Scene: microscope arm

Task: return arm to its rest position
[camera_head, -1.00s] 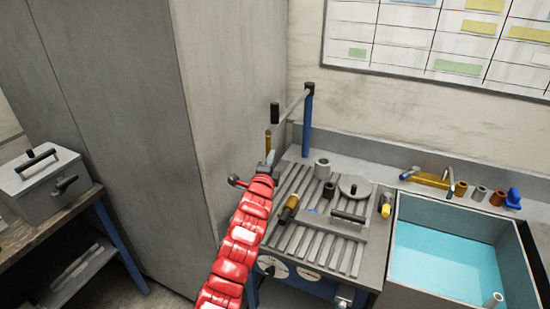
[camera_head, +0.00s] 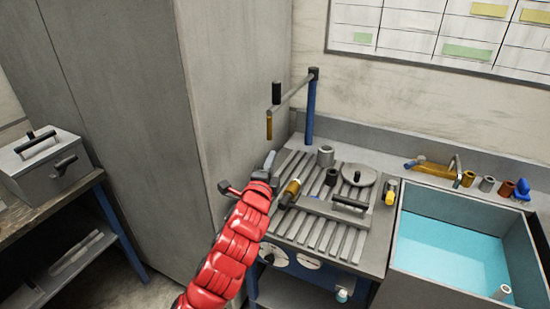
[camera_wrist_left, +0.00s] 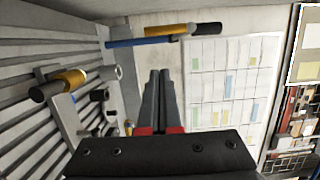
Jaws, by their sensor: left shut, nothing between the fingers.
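The microscope arm (camera_head: 293,92) is a grey bar on top of a blue post (camera_head: 311,110) at the back left of the slatted bench. From its free end hangs a black and brown-yellow cylinder (camera_head: 269,127). In the left wrist view the yellow and black cylinder (camera_wrist_left: 172,31) lies across the top, beyond the fingertips. My left gripper (camera_head: 269,159), on the red arm, is just below the cylinder's lower end and apart from it in the picture. Its fingers also show together and empty in the left wrist view (camera_wrist_left: 159,75). My right gripper is not in view.
The slatted bench (camera_head: 318,232) holds a grey ring (camera_head: 325,156), a round lid (camera_head: 358,176) and a yellow-black cylinder (camera_head: 290,192). A water basin (camera_head: 399,235) stands to the right. A tall grey cabinet (camera_head: 130,130) stands close on the left.

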